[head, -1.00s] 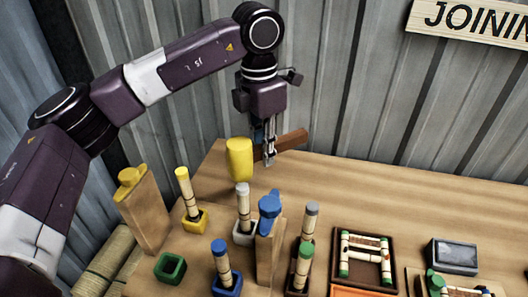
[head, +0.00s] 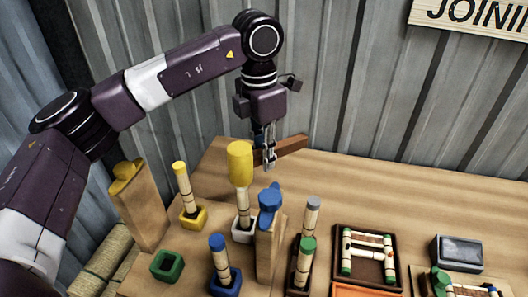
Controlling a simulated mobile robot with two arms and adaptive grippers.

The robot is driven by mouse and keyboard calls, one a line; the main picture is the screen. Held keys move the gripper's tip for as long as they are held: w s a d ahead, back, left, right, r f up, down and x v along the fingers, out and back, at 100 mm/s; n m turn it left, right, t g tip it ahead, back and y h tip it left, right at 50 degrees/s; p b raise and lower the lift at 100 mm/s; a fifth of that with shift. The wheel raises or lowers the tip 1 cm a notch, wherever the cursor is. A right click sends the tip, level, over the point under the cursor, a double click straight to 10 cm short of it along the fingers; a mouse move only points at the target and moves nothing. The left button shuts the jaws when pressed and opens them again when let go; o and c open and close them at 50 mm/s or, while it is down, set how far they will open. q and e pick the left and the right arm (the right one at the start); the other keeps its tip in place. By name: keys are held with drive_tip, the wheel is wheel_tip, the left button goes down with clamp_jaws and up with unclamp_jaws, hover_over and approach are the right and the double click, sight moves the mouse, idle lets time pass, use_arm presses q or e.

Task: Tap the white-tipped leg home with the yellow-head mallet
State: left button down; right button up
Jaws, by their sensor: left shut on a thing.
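My left gripper (head: 268,162) is shut on the brown handle of the yellow-head mallet (head: 240,160). The handle (head: 292,144) sticks out to the right behind the fingers. The white-tipped leg (head: 243,208) stands upright in the white socket block (head: 241,236). The mallet head is right over the leg, and the leg's white tip is hidden behind or under it. The head appears to meet the leg's top, but I cannot tell for sure if they touch. My right gripper is not in view.
A yellow-tipped leg (head: 182,186) and a blue-tipped leg (head: 220,257) stand close by in their blocks. A wooden post with a blue top (head: 269,200) is just right of the white-tipped leg. An empty green block (head: 167,266) sits front left. The back right of the table is clear.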

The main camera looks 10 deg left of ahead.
use_arm(q)
drive_tip(key=shift+f+p, duration=0.3)
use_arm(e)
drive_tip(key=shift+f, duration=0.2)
use_arm(q)
drive_tip(key=shift+r, duration=0.1)
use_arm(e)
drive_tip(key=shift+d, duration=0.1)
use_arm(q)
drive_tip(key=shift+r, duration=0.25)
drive_tip(key=shift+r+p, duration=1)
drive_tip(key=shift+r, duration=0.45)
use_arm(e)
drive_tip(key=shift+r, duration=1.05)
use_arm(q)
drive_tip(key=shift+r, duration=0.1)
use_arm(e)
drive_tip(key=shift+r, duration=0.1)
use_arm(q)
wheel_tip(320, 180, up, 5)
drive_tip(key=p, duration=0.3)
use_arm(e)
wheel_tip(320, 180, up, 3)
